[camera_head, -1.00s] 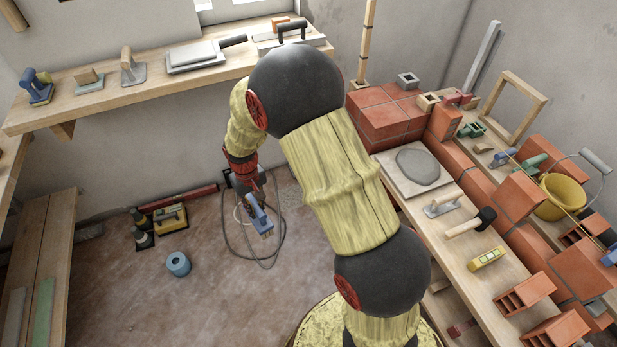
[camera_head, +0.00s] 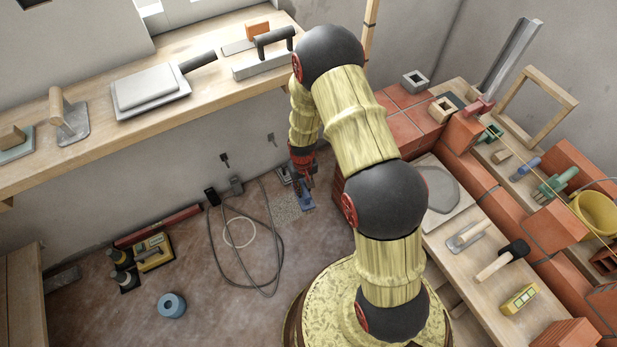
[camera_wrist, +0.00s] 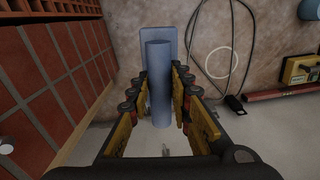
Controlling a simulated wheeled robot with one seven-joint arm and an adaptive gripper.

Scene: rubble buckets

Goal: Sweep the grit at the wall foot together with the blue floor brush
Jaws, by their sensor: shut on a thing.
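The blue floor brush (camera_head: 306,202) is low at the wall foot, left of the brick stack. My gripper (camera_head: 303,184) is shut on its upright round handle (camera_wrist: 158,85), with a finger on each side in the wrist view. The flat blue brush head (camera_wrist: 160,38) shows beyond the handle. The grit (camera_head: 285,208) is a pale speckled patch on the floor, just left of the brush in the head view. The bristles are hidden, so I cannot tell whether they touch the floor or grit.
A black cable (camera_head: 262,285) lies looped on the floor left of the grit. Red bricks (camera_head: 392,120) stand close on the right; they show on the left in the wrist view (camera_wrist: 45,85). A shelf (camera_head: 150,125) overhangs the wall. A blue roll (camera_head: 171,305) lies on open floor.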

